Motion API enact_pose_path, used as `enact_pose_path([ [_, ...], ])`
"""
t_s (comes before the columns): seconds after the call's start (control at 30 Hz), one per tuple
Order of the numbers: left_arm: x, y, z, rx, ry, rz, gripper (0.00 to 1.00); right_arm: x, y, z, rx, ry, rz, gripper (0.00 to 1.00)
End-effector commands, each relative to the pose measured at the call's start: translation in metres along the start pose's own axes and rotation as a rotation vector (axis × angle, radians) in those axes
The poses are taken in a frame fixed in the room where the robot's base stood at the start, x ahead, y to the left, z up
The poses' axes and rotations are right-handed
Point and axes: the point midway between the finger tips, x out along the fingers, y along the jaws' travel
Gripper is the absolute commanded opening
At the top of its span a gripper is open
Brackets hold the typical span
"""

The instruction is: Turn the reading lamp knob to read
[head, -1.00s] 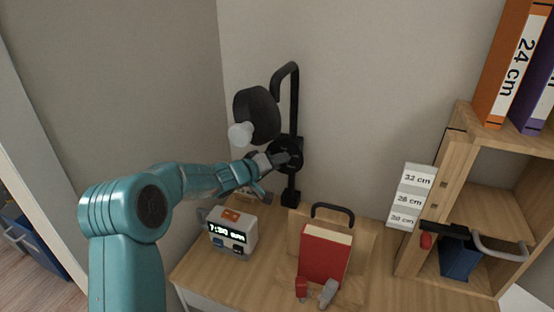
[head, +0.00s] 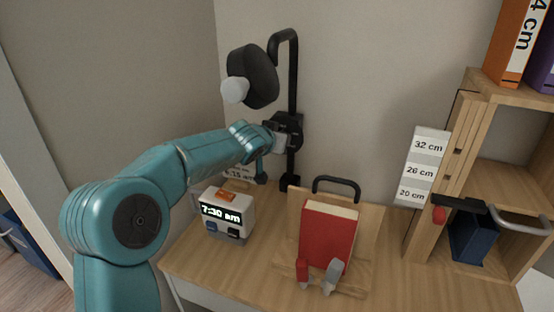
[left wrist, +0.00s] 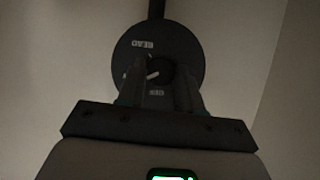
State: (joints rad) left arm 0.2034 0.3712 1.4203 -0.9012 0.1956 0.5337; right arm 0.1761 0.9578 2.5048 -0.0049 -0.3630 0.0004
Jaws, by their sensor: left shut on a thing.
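The black reading lamp (head: 255,78) hangs on a wall pole, with a white bulb (head: 235,90) at its front. Its round black dial plate (head: 294,122) is on the pole below the shade. In the left wrist view the dial (left wrist: 186,38) has an upside-down label that looks like READ at upper left and a blurred label below. My left gripper (head: 282,134) is at the dial; in the wrist view its fingers (left wrist: 160,82) are shut on the dark knob (left wrist: 160,68), either side of it. A white mark shows on the knob. My right gripper is out of view.
Below on the desk (head: 255,255) stand a clock (head: 227,215) reading 7:30 am and a red book (head: 327,237) on a wooden stand. A wooden shelf (head: 450,160) with binders is at the right. A size card (head: 424,165) hangs beside it.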

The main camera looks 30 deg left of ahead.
Motion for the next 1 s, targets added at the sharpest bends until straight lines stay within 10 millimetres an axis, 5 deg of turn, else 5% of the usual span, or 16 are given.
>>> enact_pose_path([
  [0.03, 0.005, 0.002, 0.009, 0.041, 0.011, -0.017, 0.04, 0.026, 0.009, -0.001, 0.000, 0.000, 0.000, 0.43],
  [0.3, 0.003, 0.005, 0.005, 0.274, 0.000, -0.127, 0.04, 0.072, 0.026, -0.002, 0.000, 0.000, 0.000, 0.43],
  [1.0, 0.003, 0.010, 0.006, 0.866, -0.024, -0.408, 0.04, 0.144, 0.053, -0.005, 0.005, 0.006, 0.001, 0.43],
])
